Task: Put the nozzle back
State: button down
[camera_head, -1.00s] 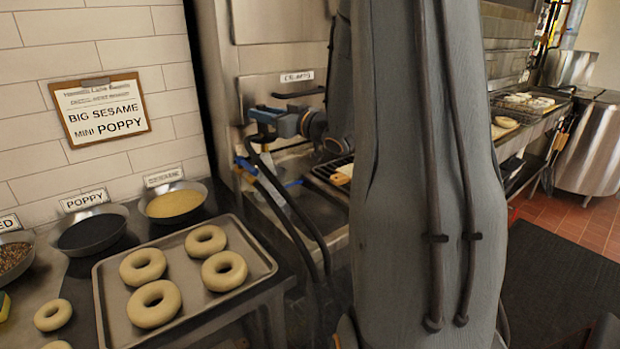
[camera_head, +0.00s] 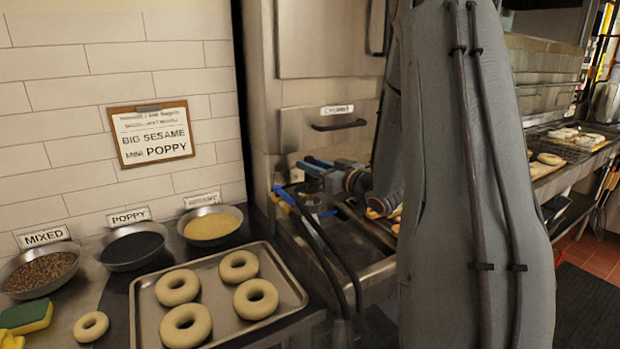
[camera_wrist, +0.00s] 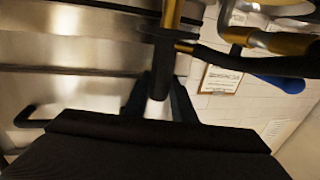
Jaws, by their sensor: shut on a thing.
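My gripper (camera_head: 312,166) reaches left over the metal sink area in the head view, with its blue-grey fingers near the steel panel. In the wrist view, my gripper (camera_wrist: 160,100) is shut on the nozzle (camera_wrist: 162,68), a dark, upright stem between the two dark fingers. A brass-coloured pipe shows above the stem, and a dark lever or tube runs off to the right from it. The nozzle's lower end is hidden by my gripper's dark body. In the head view the nozzle is too small and covered to make out clearly.
A tray (camera_head: 288,293) of bagels stands on the left counter, beside bowls of mixed seeds (camera_head: 40,272), poppy (camera_head: 133,247) and sesame (camera_head: 211,226). A blue handle (camera_wrist: 275,82) shows at right in the wrist view. Dark hoses (camera_head: 322,248) hang before the sink.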

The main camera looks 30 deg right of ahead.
aim_at(313, 178)
jog(key=shift+f+p, duration=0.5)
jog(key=shift+f, duration=1.25)
jog(key=shift+f, duration=0.2)
jog(key=c, duration=1.5)
grip_release()
jog(key=b+v, duration=0.1)
jog(key=v, duration=0.1)
jog(key=b+v, duration=0.1)
jog(key=v, duration=0.5)
jog(key=shift+r+b, duration=0.3)
jog(key=shift+b, duration=0.1)
jog(key=shift+a, duration=0.1)
